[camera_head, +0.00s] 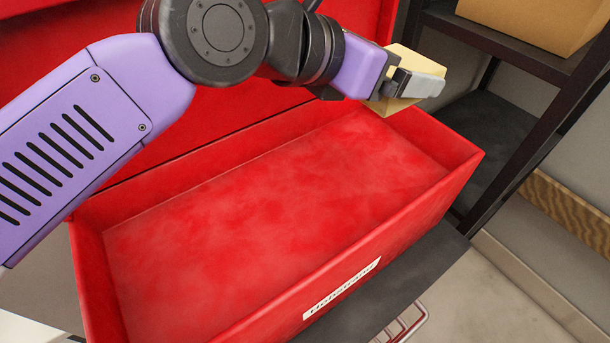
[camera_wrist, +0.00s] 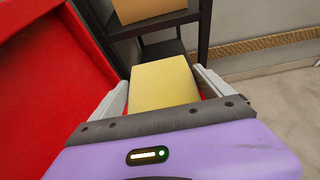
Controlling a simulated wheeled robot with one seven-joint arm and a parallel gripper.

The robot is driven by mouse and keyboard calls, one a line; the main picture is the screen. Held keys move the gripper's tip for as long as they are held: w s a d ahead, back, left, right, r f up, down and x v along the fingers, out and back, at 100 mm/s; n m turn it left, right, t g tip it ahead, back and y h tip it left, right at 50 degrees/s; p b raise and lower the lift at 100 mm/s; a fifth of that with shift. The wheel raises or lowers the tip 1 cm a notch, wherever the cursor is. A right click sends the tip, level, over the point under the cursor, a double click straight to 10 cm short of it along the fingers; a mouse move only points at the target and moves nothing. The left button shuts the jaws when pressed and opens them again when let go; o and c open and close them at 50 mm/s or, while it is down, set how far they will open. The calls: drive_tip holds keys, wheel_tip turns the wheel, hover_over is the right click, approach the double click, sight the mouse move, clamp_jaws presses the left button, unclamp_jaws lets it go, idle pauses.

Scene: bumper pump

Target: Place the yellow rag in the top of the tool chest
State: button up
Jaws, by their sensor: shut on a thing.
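The yellow rag (camera_head: 424,63) is held in my gripper (camera_head: 408,85), above the right end of the open tool chest. In the wrist view the rag (camera_wrist: 164,84) sits between the two fingers of my gripper (camera_wrist: 164,92) as a folded pale yellow block. The tool chest (camera_head: 421,211) is red, with its lid (camera_head: 60,60) raised at the back. Its top compartment (camera_head: 250,200) is empty where it shows. My arm covers part of the lid and the back edge. In the wrist view a red part of the chest (camera_wrist: 45,75) is at the left.
A dark shelf rack (camera_head: 560,110) stands to the right of the chest, with a cardboard box (camera_head: 530,22) on its upper shelf. A wooden strip (camera_head: 570,207) runs along the wall at the right. Bare floor (camera_head: 480,295) shows at the lower right.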

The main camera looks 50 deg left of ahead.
sight(364, 183)
wheel_tip(364, 183, down, 20)
drive_tip(key=shift+b, duration=1.25)
drive_tip(key=o, duration=1.1)
drive_tip(key=shift+f, duration=0.1)
drive_tip(key=b+v, duration=0.2)
drive_tip(key=v, duration=1)
